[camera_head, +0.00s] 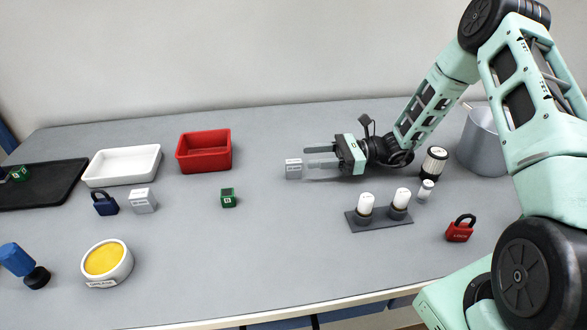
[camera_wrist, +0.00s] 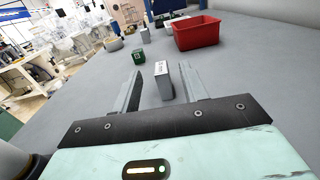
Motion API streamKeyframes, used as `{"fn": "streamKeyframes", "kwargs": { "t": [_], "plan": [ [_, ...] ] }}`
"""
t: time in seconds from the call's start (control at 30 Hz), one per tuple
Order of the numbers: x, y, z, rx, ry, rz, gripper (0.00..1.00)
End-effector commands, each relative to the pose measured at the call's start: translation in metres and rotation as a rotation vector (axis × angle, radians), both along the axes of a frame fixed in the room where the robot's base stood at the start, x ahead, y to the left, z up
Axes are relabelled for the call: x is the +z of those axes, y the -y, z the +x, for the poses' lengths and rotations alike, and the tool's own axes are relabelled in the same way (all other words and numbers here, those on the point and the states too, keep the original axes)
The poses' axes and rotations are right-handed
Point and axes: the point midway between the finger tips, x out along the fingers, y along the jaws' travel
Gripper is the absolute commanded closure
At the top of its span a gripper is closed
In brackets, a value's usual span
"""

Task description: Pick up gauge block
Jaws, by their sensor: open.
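A small grey labelled block (camera_head: 293,169), which looks like the gauge block, stands upright on the table at my fingertips. I cannot tell whether either finger touches the block. A similar grey block (camera_head: 142,201) stands farther left, near the white tray.
A red bin (camera_head: 204,151) and a white tray (camera_head: 122,166) stand at the back left. A green cube (camera_head: 228,198) is left of my gripper. A holder (camera_head: 380,219) with two white-topped cylinders and a red padlock (camera_head: 460,230) are in front. Table around the block is clear.

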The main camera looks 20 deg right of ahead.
Motion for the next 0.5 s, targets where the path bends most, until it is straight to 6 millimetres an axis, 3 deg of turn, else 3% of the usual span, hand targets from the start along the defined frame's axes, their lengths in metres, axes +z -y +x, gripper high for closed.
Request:
{"fn": "streamKeyframes", "kwargs": {
  "t": [0.07, 0.5],
  "plan": [
    [-0.015, -0.001, -0.001, 0.003, -0.003, 0.001, 0.56],
    [-0.011, -0.048, 0.01, 0.006, 0.0, 0.0, 0.56]
  ]
}}
